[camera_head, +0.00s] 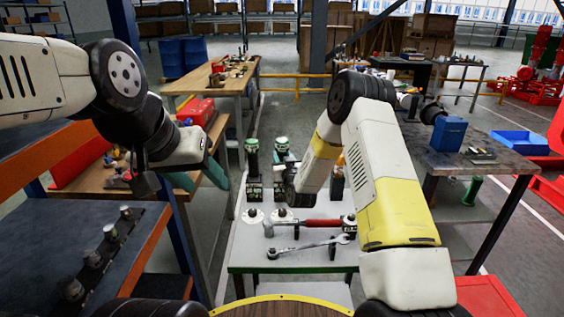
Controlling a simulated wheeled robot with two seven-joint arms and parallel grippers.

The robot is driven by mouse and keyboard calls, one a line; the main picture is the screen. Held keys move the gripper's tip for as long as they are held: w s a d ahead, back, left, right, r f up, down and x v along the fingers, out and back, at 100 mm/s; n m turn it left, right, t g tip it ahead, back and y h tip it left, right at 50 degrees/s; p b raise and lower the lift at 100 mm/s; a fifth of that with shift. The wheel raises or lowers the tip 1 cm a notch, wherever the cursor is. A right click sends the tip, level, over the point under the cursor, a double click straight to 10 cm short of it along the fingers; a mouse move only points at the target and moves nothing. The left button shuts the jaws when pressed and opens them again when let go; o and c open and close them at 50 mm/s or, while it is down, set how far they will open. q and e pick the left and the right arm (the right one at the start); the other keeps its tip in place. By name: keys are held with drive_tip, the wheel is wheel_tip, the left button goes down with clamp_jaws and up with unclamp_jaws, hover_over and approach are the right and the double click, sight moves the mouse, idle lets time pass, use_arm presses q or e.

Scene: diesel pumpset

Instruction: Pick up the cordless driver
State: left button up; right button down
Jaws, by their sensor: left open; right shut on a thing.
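I cannot pick out the cordless driver with certainty. A dark upright object with an orange top (338,182) stands on the white-topped table (247,258), partly behind my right forearm; I cannot tell what it is. My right gripper (289,185) is a dark shape over the table's far half, beside upright green-topped dark items (252,152). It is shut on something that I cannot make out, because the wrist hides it. My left gripper (147,180) is open at the left, above the gap between the dark left bench and a wooden bench.
A red-handled hammer (308,223) and a wrench (308,246) lie across the table's near half. The right bench (490,170) holds a blue box (449,134) and a blue tray (519,143). The dark left bench (130,262) carries several metal parts.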

drive_tip(key=shift+r, duration=0.15)
wheel_tip(320, 180, up, 18)
idle(0.6)
drive_tip(key=c, duration=1.7)
unclamp_jaws()
clamp_jaws()
